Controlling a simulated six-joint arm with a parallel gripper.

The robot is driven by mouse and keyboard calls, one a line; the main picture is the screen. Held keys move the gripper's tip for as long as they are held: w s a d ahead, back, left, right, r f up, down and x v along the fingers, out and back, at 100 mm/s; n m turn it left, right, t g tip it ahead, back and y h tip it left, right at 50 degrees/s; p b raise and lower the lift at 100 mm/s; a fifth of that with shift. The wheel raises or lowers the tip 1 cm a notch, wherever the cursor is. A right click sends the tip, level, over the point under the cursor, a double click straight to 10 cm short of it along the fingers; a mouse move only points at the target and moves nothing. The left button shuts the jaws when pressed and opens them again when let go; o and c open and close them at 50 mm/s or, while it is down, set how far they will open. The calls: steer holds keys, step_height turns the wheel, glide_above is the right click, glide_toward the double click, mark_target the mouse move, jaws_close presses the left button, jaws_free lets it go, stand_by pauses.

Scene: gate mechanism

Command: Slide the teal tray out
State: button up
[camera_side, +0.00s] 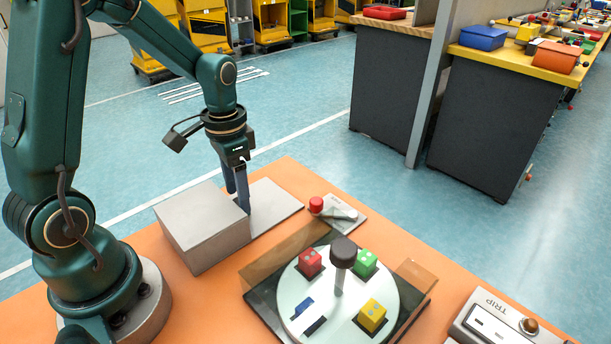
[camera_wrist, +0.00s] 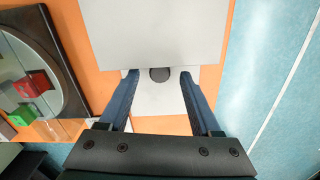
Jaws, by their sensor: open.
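No teal tray surface can be made out in either view. A light grey box (camera_side: 203,222) stands on the orange table, and its top shows in the wrist view (camera_wrist: 155,35). A dark round knob (camera_wrist: 160,75) sticks out at the edge of this box, above a pale base plate (camera_side: 275,203). My gripper (camera_side: 242,207) points down beside the box's right-hand face. In the wrist view its two fingers (camera_wrist: 159,80) are open, one on each side of the knob, with a gap on both sides. The knob is hidden by the fingers in the side view.
A white turntable (camera_side: 298,303) with red, green and yellow cubes and a dark-topped post lies right of the box, under a clear cover. A TRIP panel (camera_side: 505,320) is at lower right.

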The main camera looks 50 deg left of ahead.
steer(key=shift+f, duration=0.95)
jaws_close()
stand_by(0.7)
